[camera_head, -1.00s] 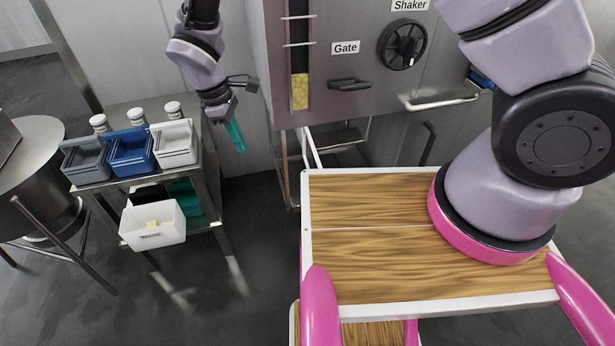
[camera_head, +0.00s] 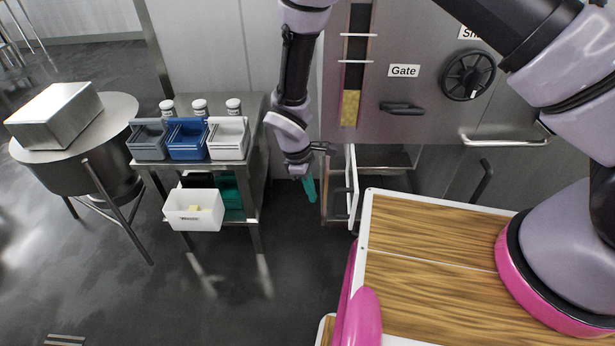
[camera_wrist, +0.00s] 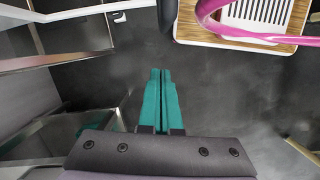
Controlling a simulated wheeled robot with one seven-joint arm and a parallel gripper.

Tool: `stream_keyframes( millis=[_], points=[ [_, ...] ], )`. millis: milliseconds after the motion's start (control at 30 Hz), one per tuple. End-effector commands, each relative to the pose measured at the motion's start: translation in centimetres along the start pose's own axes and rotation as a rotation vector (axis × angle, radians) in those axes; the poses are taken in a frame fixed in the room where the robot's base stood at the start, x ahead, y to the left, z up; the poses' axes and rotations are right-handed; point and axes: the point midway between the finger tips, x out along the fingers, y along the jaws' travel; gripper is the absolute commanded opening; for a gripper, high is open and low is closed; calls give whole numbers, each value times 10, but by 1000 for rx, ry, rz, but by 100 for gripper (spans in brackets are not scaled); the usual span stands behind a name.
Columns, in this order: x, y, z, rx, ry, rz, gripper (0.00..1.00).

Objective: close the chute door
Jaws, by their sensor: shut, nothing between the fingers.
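The chute door appears to be the pale-edged panel (camera_head: 351,182) standing open below the grey machine's front, in the head view. It is seen nearly edge-on, beside a dark opening with metal framing. My gripper (camera_head: 309,190) hangs low with its teal fingers pointing down, just left of the door and apart from it. In the wrist view the teal fingers (camera_wrist: 160,78) are together and empty, with dark floor beyond them. A metal frame and panel edges (camera_wrist: 60,58) show at upper left in that view; I cannot tell which part is the door.
A steel cart (camera_head: 255,150) with grey, blue and white bins stands left of my gripper. A white box (camera_head: 194,210) sits on its lower shelf. The machine's Gate handle (camera_head: 402,108) is above right. My wooden-topped base lies right. Floor in front is clear.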

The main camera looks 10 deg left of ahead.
Motion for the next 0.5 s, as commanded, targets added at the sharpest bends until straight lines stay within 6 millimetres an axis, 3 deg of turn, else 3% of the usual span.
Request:
stream_keyframes(
  millis=[200,500],
  points=[
    [7,0,30,2,0,0,0],
    [10,0,39,2,1,0,0]
  ],
)
